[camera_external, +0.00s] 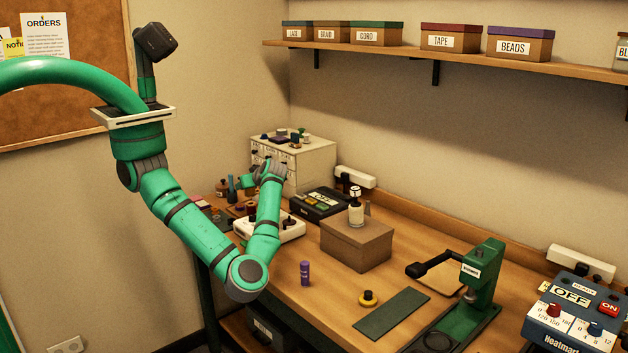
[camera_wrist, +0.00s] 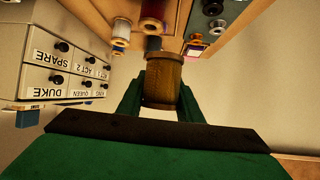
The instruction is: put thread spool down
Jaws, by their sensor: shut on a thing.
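In the wrist view a brown thread spool (camera_wrist: 164,82) with wider rims sits between the green fingers of my gripper (camera_wrist: 161,95). The fingers are shut on its sides. The spool hides part of the wooden surface behind it. In the external view my gripper (camera_external: 257,182) is at the back left of the table, in front of the white drawer cabinet (camera_external: 318,160). The held spool is too small there to tell apart clearly from the brown things around it. I cannot tell whether it touches the surface.
In the wrist view a red spool (camera_wrist: 152,12) and a pale spool (camera_wrist: 120,32) are close by. The labelled drawers (camera_wrist: 75,68) are at left, upside down. In the external view a white machine (camera_external: 285,228) and a cardboard box (camera_external: 356,243) stand nearby.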

